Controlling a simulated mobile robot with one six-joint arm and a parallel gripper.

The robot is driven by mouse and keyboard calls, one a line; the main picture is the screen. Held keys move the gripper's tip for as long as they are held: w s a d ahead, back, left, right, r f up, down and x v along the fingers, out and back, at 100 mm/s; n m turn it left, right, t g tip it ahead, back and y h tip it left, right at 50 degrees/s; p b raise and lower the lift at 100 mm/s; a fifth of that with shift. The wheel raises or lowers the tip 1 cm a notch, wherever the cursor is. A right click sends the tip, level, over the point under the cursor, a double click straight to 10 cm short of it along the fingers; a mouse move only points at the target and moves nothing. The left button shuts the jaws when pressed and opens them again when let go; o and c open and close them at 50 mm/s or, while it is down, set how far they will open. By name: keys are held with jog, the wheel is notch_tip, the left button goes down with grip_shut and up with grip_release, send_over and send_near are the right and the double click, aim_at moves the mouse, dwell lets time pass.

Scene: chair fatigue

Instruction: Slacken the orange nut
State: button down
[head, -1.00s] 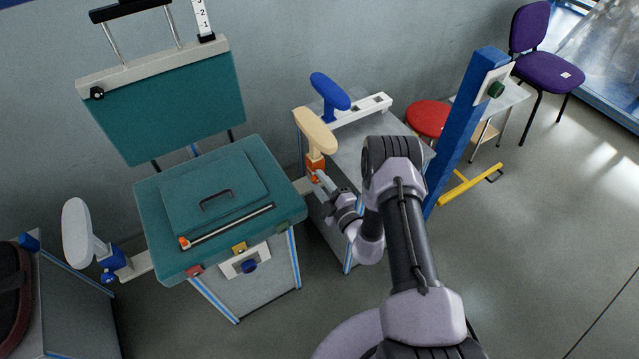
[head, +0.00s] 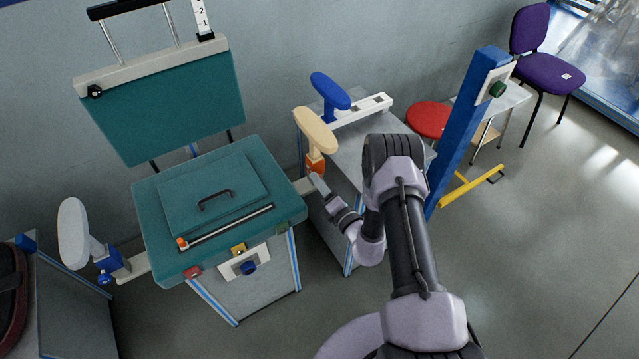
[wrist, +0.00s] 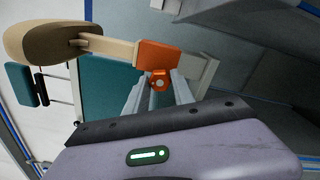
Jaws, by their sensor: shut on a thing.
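The orange nut (wrist: 158,83) shows in the wrist view as a small knob on the front of an orange bracket (wrist: 158,54). My gripper (wrist: 158,88) is shut on it, with one pale finger on each side. In the head view the orange bracket (head: 315,166) sits at the foot of a cream armrest pad (head: 315,130), to the right of the green chair seat (head: 222,208). There my gripper (head: 315,180) reaches it from the lower right, and the nut is hidden behind the fingertips.
A blue-topped armrest (head: 330,90) on a white rail stands behind. A blue post (head: 465,130) and a red stool (head: 427,119) are to the right. A grey armrest (head: 74,232) is at the seat's left. The floor at the right is open.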

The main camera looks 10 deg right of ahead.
jog(key=n, duration=0.8)
jog(key=shift+n+b, duration=0.3)
jog(key=shift+b, duration=0.1)
jog(key=shift+n, duration=0.3)
jog(key=c, duration=1.1)
grip_release()
jog(key=shift+o, duration=0.2)
